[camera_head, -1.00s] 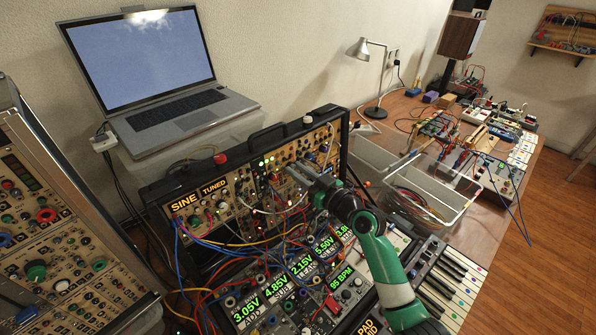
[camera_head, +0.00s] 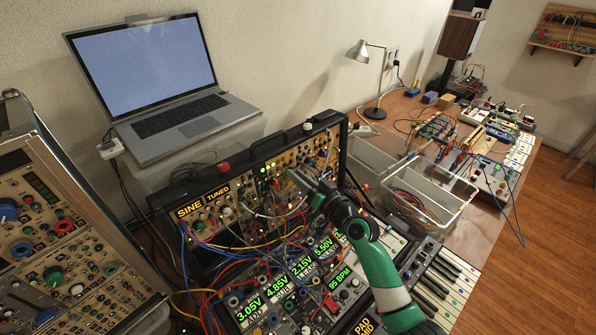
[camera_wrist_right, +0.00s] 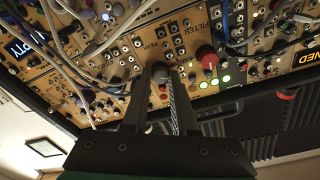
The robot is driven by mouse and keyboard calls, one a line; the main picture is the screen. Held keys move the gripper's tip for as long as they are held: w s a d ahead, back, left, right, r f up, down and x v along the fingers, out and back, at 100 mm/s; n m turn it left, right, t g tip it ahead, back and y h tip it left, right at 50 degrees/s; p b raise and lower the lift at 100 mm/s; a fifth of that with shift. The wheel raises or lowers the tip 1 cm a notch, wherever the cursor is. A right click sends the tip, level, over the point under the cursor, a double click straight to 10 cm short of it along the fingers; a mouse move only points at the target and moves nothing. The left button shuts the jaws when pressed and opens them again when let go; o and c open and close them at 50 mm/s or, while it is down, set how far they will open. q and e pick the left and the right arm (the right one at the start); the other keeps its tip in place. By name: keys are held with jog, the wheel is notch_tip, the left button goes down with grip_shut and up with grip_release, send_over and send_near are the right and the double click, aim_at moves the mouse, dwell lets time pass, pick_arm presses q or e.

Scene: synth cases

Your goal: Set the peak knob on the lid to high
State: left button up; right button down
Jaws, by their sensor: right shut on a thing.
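The open case's upright lid (camera_head: 256,160) carries tan module panels, patch cables and lit lamps. My right gripper (camera_head: 294,174) reaches up to the lid from the lower right. In the right wrist view my right gripper (camera_wrist_right: 165,72) is shut on a small knob (camera_wrist_right: 161,70) on a tan panel, just below lettering that looks like PEAK. The fingers hide most of this knob, and its pointer and setting cannot be read. A red knob (camera_wrist_right: 206,56) and green lamps sit to its right, below the word FILTER. My left gripper is not in view.
Cables (camera_head: 290,235) hang between the lid and the lower panel with green displays. A laptop (camera_head: 165,95) stands behind on the left. Another panelled case (camera_head: 60,225) is at the left. A clear bin (camera_head: 430,190) and a keyboard (camera_head: 440,285) lie on the right.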

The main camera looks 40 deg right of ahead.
jog(key=shift+r+m+g+h+p, duration=0.1)
jog(key=shift+m+g+h+p, duration=0.2)
jog(key=shift+m+p, duration=2.4)
jog(key=shift+m+g+h+p, duration=0.25)
jog(key=shift+m+p, duration=1.35)
jog(key=shift+m, duration=2.2)
jog(key=c, duration=0.7)
grip_release()
